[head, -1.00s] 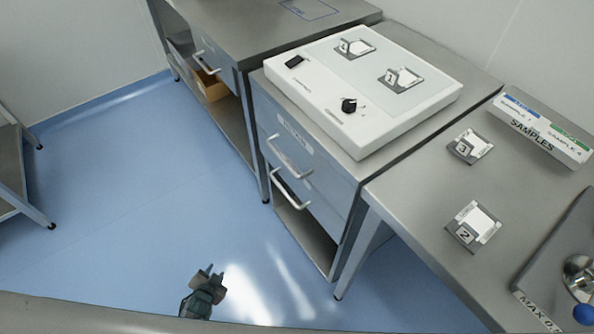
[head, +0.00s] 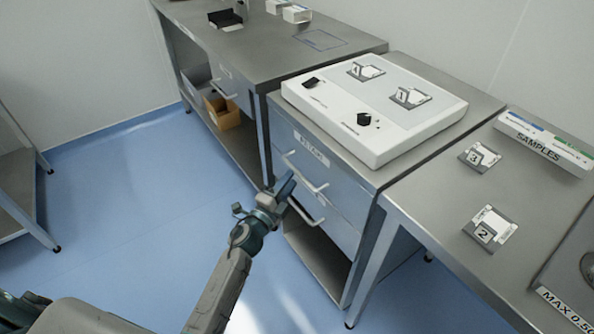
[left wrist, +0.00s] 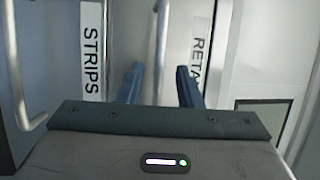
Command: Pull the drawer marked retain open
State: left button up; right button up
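The retain drawer (head: 335,178) is the upper drawer of the cabinet under the white device and looks shut. Its label shows in part as "RETA" in the left wrist view (left wrist: 197,62). Its bar handle (head: 308,174) runs below the label; in the left wrist view the handle (left wrist: 162,38) lies between my finger lines. My left gripper (head: 285,186) is at the drawer front, close to this handle. Its two blue fingers (left wrist: 158,84) are spread apart, one each side of the bar. I cannot tell whether they touch it. My right gripper is not in view.
The strips drawer, with its label (left wrist: 92,50) and handle (head: 306,212), is just below. An open shelf (head: 318,262) lies under it. A second bench (head: 250,45) stands left, a sample bench (head: 425,195) right. The blue floor (head: 130,220) in front is free.

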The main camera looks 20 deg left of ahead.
aim_at(296, 171)
pick_arm(q)
jog(key=shift+x, duration=2.15)
jog(key=shift+c, duration=0.4)
jog(key=shift+f, duration=0.1)
grip_shut()
